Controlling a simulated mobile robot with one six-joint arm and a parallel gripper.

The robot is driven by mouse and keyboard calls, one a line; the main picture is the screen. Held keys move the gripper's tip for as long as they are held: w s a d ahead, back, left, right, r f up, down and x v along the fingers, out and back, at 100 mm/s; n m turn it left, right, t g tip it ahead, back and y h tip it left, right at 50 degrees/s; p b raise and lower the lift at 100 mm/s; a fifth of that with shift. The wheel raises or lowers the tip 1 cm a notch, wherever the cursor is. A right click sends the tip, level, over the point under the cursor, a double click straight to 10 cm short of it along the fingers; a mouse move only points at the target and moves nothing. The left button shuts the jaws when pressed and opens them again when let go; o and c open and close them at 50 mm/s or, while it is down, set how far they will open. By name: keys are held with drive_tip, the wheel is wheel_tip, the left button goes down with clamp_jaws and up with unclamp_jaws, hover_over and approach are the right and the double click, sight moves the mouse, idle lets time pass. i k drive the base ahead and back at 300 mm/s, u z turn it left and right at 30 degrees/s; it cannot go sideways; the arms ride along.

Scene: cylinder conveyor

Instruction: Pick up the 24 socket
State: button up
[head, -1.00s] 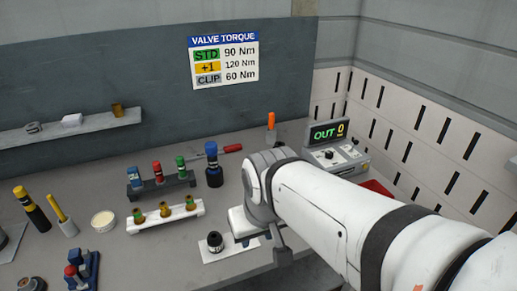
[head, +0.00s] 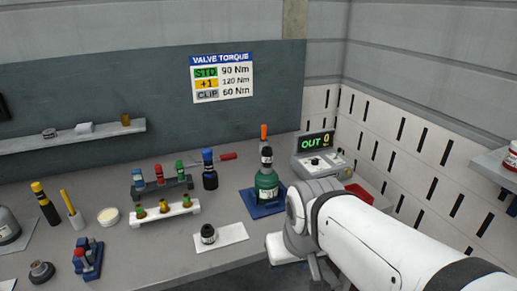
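Several sockets with coloured bands stand in a dark rack (head: 162,188) at the left centre: a blue one (head: 138,177), a red one (head: 159,174) and a green one (head: 180,171). Their size marks are too small to read, so I cannot tell which is the 24. A short black cylinder with a pale label (head: 208,233) stands on a white mat (head: 234,233). The end of my arm, with my gripper (head: 314,267), is to the right of the mat, apart from the rack. My arm largely hides its fingers.
A white rack (head: 162,216) with several brass-coloured pieces stands before the dark rack. A green bottle-like cylinder (head: 267,183) stands on a blue base (head: 249,201). A display unit reading OUT 0 (head: 318,158) is behind my arm. Bare table lies left of the mat.

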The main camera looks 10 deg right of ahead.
sight(267, 152)
drive_tip(key=z, duration=0.05)
drive_tip(key=i, duration=0.85)
drive_tip(key=u, duration=1.25)
drive_tip(key=k, duration=1)
drive_tip(key=z, duration=0.85)
drive_tip(key=i, duration=0.85)
